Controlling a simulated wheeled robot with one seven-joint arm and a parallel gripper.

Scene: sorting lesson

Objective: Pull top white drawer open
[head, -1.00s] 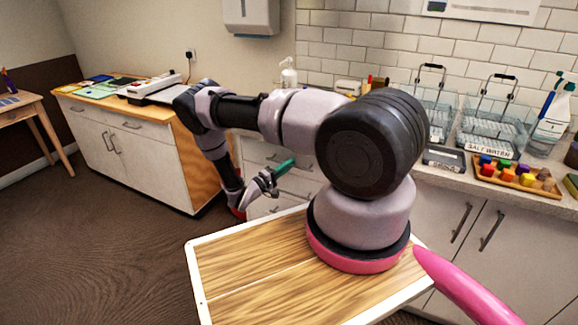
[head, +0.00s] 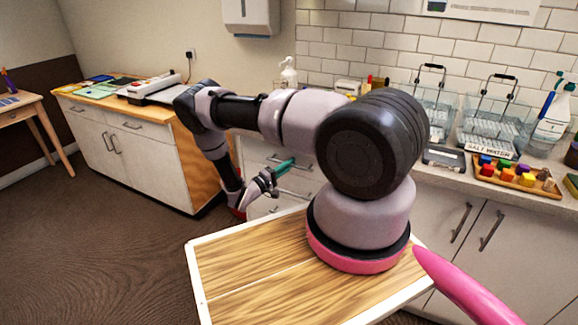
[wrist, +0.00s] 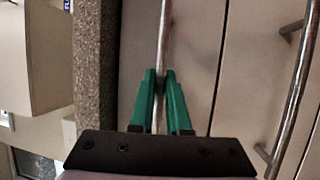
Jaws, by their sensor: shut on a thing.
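The top white drawer (head: 256,155) is in the cabinet under the counter, partly hidden behind my arm in the head view. In the wrist view its plain pale front (wrist: 130,45) lies beside the speckled counter edge. My gripper (wrist: 160,76) has its green fingers shut on the drawer's metal bar handle (wrist: 164,35), one finger on each side. In the head view the green fingers (head: 286,165) reach to the drawer front. I see no clear gap at the drawer's edge and cannot tell whether it is slightly out.
A lower drawer's bar handle (wrist: 299,88) runs parallel at the right of the wrist view. A side cabinet (head: 150,165) stands at the left. The counter at right holds wire baskets (head: 432,115) and a tray of colored blocks (head: 540,187). The floor (head: 90,250) at left is clear.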

